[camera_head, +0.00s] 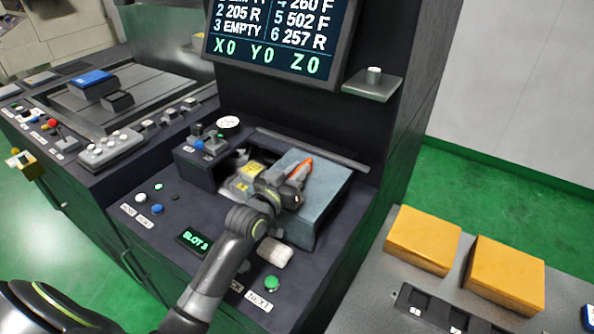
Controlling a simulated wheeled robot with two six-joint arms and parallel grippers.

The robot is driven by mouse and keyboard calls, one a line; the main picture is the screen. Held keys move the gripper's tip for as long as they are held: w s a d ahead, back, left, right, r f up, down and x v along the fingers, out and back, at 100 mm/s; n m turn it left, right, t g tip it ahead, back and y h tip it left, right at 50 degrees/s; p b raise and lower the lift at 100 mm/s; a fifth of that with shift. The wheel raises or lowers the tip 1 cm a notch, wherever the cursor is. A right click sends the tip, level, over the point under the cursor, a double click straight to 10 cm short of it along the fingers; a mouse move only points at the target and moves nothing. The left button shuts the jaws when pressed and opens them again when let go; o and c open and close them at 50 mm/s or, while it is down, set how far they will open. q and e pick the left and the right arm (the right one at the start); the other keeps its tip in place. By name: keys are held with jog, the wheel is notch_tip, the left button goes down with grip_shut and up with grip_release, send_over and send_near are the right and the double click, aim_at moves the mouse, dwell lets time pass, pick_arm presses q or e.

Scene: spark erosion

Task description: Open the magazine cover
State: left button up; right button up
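The magazine cover looks to be the blue-grey box-shaped lid (326,190) on the dark machine console, right of the middle of the head view. An orange-red piece, perhaps its handle (301,169), shows on its top near the left edge. My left gripper (295,180) is at that piece, over the left part of the cover. The fingers are small and partly hidden by my wrist, so I cannot tell whether they are open or shut. To the left of the cover, a recess with yellow-labelled parts (250,170) is partly visible. My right gripper is out of view.
A display (275,35) stands above the console, with a small shelf (373,84) at its right. A green button (272,283) and a slot readout (193,239) lie in front. Yellow blocks (423,239) sit on a grey table at the right.

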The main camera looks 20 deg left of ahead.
pick_arm(q)
jog(key=o, duration=0.3)
jog(key=s+a, duration=0.1)
jog(key=s, duration=0.4)
jog(key=s+b, duration=0.1)
jog(key=s, duration=0.5)
jog(key=s+a+b, duration=0.1)
jog(key=s, duration=0.5)
jog(key=shift+s+a, duration=0.15)
jog(key=shift+a, duration=0.15)
